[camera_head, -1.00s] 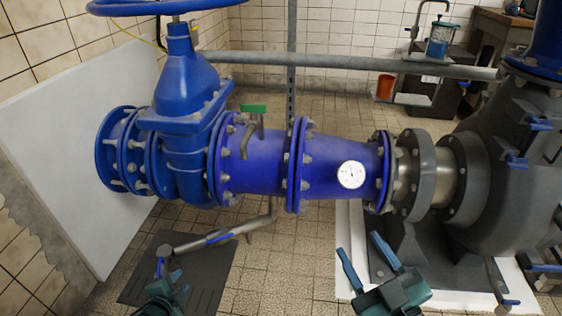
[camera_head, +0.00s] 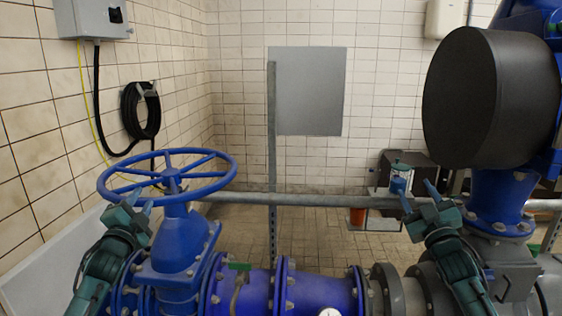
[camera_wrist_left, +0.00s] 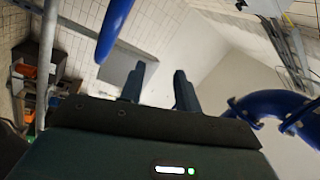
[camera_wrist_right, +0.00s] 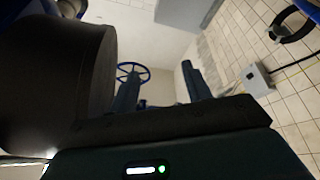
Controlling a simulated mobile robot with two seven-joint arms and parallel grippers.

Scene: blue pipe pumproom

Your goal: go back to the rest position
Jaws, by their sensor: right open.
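My left gripper (camera_head: 131,205) is raised at the left in the head view, in front of the blue handwheel's (camera_head: 168,176) left rim, fingers pointing up. In the left wrist view its two fingers (camera_wrist_left: 158,88) stand apart with nothing between them. I cannot tell how close it is to the wheel. My right gripper (camera_head: 419,197) is raised at the right, in front of the grey rail and near the dark pump body. In the right wrist view its fingers (camera_wrist_right: 161,88) are apart and empty.
The blue pipe (camera_head: 241,291) and valve body (camera_head: 178,246) lie low between my arms. A large dark cylinder (camera_head: 464,98) overhangs at the upper right. A grey rail (camera_head: 325,199) crosses behind. A grey box (camera_head: 93,18) and coiled hose (camera_head: 141,110) hang on the tiled wall.

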